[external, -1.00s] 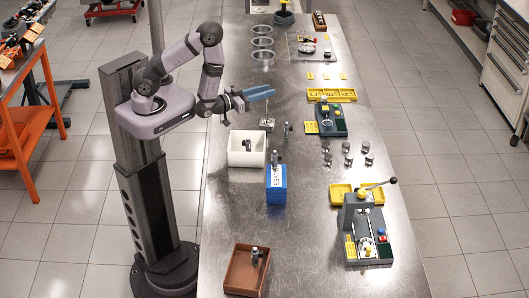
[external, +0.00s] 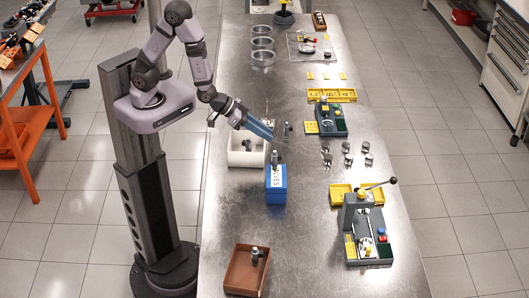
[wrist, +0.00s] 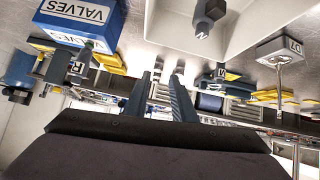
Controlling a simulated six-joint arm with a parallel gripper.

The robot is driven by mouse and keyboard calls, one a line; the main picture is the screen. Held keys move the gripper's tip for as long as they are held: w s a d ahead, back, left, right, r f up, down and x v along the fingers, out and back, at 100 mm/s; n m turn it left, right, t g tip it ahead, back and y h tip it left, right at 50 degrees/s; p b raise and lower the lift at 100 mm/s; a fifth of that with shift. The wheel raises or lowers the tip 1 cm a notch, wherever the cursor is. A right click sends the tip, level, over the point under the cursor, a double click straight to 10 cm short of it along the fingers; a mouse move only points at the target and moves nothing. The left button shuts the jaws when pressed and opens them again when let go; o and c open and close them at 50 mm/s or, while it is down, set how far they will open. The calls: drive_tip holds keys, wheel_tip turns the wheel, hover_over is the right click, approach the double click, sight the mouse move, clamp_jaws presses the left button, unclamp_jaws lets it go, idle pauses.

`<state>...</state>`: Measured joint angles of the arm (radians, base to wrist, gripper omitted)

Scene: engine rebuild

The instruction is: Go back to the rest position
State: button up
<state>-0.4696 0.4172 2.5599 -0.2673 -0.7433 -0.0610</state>
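My gripper (external: 268,135) hangs in the air over the left part of the steel bench, near the white bin (external: 232,150). It points right and slightly down. In the wrist view my gripper (wrist: 161,76) shows two dark fingers apart with nothing between them. The white bin (wrist: 160,30) has a dark grey part (wrist: 208,14) inside. A blue VALVES box (external: 276,192) stands just in front of the bin, with a small grey part on top; the box is at the upper left in the wrist view (wrist: 85,12).
A grey block with a thin rod (wrist: 290,48) stands near the bin. A small dark upright part (external: 287,129) is right of the gripper. A brown tray (external: 233,283) lies in front. Fixtures (external: 326,121), a lever press (external: 368,225) and metal cylinders (external: 347,147) occupy the right side.

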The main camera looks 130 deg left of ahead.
drive_tip(key=s+d+r+m+g+h+p, duration=0.1)
drive_tip(key=d+m+h, duration=0.15)
drive_tip(key=d, duration=0.55)
drive_tip(key=s+d+r+m+g+h+p, duration=0.1)
drive_tip(key=d+m+g+h, duration=0.15)
drive_tip(key=d, duration=0.45)
drive_tip(key=s+d+r+m+g+h+p, duration=0.15)
drive_tip(key=s+d+r+m+g, duration=0.3)
drive_tip(key=s+d, duration=0.55)
drive_tip(key=f+b, duration=0.1)
drive_tip(key=b, duration=0.1)
drive_tip(key=s+a+f+b, duration=0.1)
drive_tip(key=f, duration=0.1)
drive_tip(key=s+f+b, duration=0.1)
drive_tip(key=f+b, duration=0.1)
drive_tip(key=shift+s+a+b, duration=0.1)
drive_tip(key=shift+a+b, duration=0.2)
drive_tip(key=shift+r, duration=0.1)
